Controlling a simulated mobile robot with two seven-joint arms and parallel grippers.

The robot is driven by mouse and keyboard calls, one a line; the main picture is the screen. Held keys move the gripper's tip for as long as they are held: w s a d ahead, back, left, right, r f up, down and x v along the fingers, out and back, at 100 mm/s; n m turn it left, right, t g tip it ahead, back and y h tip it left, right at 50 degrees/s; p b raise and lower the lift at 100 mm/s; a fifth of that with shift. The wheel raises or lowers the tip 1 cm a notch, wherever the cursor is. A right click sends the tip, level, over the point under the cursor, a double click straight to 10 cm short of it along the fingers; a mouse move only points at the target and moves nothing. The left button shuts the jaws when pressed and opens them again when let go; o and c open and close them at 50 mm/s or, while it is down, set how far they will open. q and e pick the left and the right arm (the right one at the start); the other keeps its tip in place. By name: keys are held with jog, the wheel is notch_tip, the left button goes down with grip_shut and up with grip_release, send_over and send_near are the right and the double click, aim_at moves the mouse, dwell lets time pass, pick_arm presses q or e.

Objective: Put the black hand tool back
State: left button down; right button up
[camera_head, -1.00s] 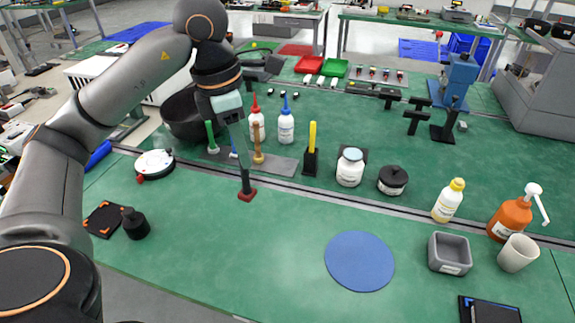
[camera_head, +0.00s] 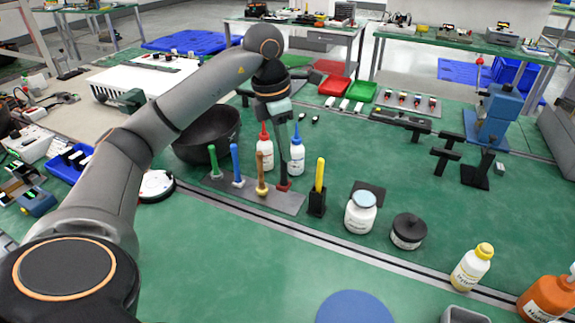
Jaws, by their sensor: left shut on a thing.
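My left gripper (camera_head: 280,118) is shut on the black hand tool (camera_head: 283,160), which hangs upright with its dark handle up and a dark red head (camera_head: 284,186) at the bottom. The head is over the right end of the grey rack plate (camera_head: 288,204); I cannot tell if it touches. On the plate, from left to right, stand a green tool (camera_head: 213,160), a blue tool (camera_head: 236,164) and a tan tool (camera_head: 261,175). The fingers partly hide the handle's top. My right gripper is out of view.
A red-capped bottle (camera_head: 265,152) and a blue-capped bottle (camera_head: 297,155) stand close behind the tool. A yellow-handled item in a black holder (camera_head: 317,203) is just right of the plate. A black bowl (camera_head: 205,136) is behind left.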

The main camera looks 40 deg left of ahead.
pick_arm(q)
jog(key=w+a+f, duration=0.2)
jog(key=w+f, duration=0.1)
jog(key=f, duration=0.5)
jog(key=shift+w+a+f, duration=0.25)
jog(key=shift+w+f, duration=0.1)
jog(key=shift+w, duration=0.05)
jog(key=shift+f, duration=0.2)
jog(key=c, duration=0.7)
grip_release()
jog(key=shift+c, duration=0.2)
jog(key=shift+r, duration=0.1)
notch_tip(320, 180, up, 8)
jog(key=s, duration=0.1)
jog(key=shift+a, duration=0.25)
